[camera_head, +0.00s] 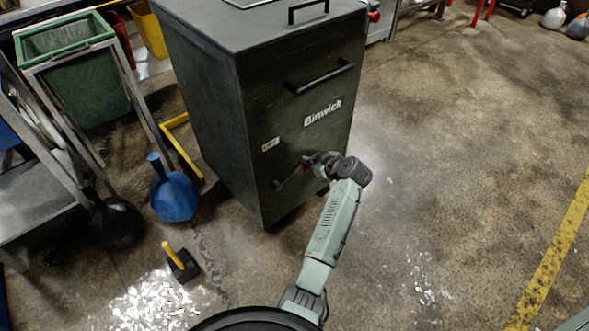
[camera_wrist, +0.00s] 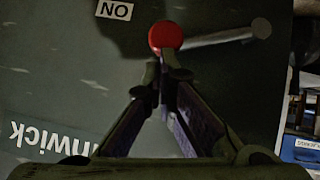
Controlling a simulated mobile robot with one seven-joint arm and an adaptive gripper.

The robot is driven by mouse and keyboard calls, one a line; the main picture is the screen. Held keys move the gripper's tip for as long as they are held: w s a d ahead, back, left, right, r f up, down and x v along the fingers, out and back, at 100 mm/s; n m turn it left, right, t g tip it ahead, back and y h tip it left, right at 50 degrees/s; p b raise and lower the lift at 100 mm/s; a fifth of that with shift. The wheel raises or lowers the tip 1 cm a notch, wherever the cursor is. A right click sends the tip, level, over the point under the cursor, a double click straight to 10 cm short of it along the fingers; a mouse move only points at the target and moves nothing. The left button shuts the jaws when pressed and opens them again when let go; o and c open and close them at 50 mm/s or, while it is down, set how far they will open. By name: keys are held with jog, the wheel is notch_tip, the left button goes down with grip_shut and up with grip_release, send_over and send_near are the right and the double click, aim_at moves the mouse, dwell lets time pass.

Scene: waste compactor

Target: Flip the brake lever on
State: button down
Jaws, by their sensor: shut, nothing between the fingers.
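The brake lever is on the front of the dark green Binwick compactor (camera_head: 295,110). In the wrist view its metal bar (camera_wrist: 218,37) runs nearly level from a round pivot to a red knob (camera_wrist: 165,34). In the head view the bar (camera_head: 288,178) is low on the panel, with the knob end mostly behind my gripper (camera_head: 313,162). An upside-down ON label (camera_wrist: 114,9) lies beyond the knob. My gripper (camera_wrist: 166,72) is shut and empty, its fingertips right at the knob's near edge; whether they touch it is unclear.
A black handle (camera_head: 320,77) juts out higher on the compactor front. The floor to the right is largely clear.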

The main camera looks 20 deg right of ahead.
jog(key=shift+w+d+f+m+g+y+b, duration=0.15)
jog(key=shift+d+f+m+y+b, duration=0.2)
jog(key=shift+f+b, duration=0.55)
jog(key=shift+w+d+f+m+g+y+b, duration=0.15)
jog(key=shift+d+f+y+b, duration=0.3)
jog(key=shift+f+b, duration=0.45)
jog(key=shift+w+d+f+m+g+y+b, duration=0.15)
jog(key=shift+d+f+m+y+b, duration=0.15)
jog(key=shift+d+f+b, duration=0.55)
jog(key=shift+a+r, duration=0.15)
jog(key=shift+a, duration=0.15)
jog(key=shift+r, duration=0.1)
